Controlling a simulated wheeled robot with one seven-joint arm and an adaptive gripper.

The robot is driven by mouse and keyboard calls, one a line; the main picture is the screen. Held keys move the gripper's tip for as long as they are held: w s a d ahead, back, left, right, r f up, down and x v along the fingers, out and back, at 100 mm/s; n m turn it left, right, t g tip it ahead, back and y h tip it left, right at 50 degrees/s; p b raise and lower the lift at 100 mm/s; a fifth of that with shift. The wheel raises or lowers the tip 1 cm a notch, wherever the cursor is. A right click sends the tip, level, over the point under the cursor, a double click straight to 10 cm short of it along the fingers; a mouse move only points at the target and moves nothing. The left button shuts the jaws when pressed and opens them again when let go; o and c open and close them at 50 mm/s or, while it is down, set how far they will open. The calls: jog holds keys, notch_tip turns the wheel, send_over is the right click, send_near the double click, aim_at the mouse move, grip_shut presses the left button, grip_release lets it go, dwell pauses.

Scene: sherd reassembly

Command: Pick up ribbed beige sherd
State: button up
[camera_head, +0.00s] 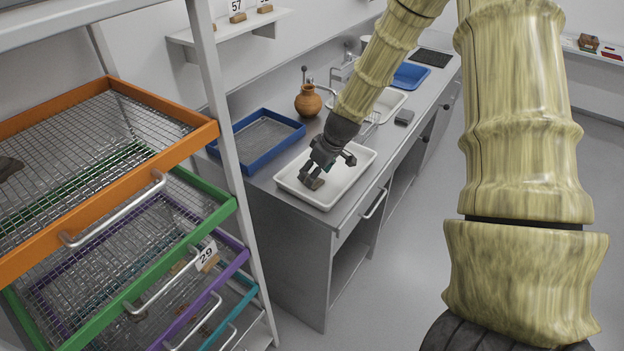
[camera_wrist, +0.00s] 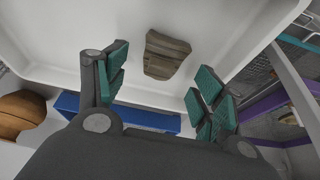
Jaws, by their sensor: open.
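The ribbed sherd (camera_wrist: 165,55) lies in the white tray (camera_wrist: 65,75) in the wrist view. It looks brownish beige, with bands across it and a narrower lower end. My gripper (camera_wrist: 158,82) is open, with one teal-padded finger to the left of the sherd and one to the lower right. The sherd shows in the gap beyond the fingertips, and I see no contact. In the head view my gripper (camera_head: 328,168) reaches down over the white tray (camera_head: 322,203). There I cannot clearly tell the sherd from the dark fingers.
A blue-framed mesh tray (camera_head: 262,140) and a brown jug (camera_head: 308,101) stand behind the white tray on the counter. A sink (camera_head: 388,103) and a blue basin (camera_head: 411,75) lie farther along. A rack with orange (camera_head: 110,190) and green mesh drawers stands at left.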

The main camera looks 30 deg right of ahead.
jog(key=shift+x, duration=1.25)
jog(key=c, duration=1.1)
